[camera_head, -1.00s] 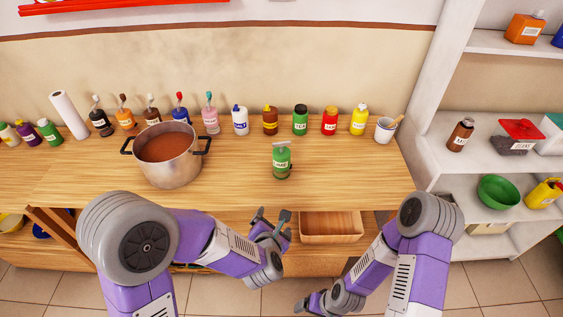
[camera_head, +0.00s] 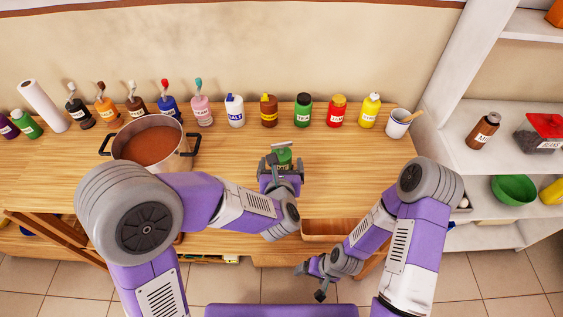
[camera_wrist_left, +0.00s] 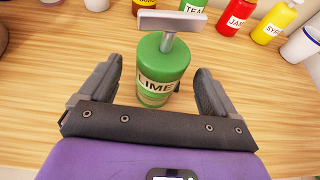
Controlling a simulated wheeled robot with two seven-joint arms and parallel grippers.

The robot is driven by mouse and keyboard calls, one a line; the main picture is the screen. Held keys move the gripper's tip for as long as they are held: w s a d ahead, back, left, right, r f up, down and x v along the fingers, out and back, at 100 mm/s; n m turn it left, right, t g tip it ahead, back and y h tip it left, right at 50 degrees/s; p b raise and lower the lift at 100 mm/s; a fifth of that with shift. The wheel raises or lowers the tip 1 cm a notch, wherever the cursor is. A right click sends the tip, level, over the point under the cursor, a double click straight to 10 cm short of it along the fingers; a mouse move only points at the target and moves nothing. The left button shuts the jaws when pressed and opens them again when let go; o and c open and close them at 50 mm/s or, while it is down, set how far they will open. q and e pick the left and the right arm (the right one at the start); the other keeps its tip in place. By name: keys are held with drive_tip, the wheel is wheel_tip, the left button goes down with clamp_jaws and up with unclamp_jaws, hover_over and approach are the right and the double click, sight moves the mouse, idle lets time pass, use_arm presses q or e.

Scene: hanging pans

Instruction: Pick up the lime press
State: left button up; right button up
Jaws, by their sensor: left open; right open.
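The lime press (camera_head: 282,153) is a green bottle with a grey T-shaped top, upright on the wooden table. It also shows in the left wrist view (camera_wrist_left: 159,70), with a LIME label facing me. My left gripper (camera_head: 281,168) is open right in front of the lime press. In the left wrist view its two fingers (camera_wrist_left: 155,88) stand apart, one on each side of the bottle's lower part, not closed on it. The gripper hides part of the bottle in the head view. My right gripper (camera_head: 311,280) is open and empty, low in front of the table.
A pot of brown liquid (camera_head: 150,142) stands to the left on the table (camera_head: 350,170). Several bottles, including a red one (camera_head: 337,110) and a yellow one (camera_head: 369,110), line the back. A white shelf (camera_head: 480,170) is at the right. The table right of the lime press is clear.

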use_arm(q)
drive_tip(key=x, duration=0.3)
drive_tip(key=shift+w+f, duration=0.1)
drive_tip(key=shift+w, duration=0.15)
drive_tip(key=shift+c, duration=0.3)
drive_tip(key=c, duration=1.1)
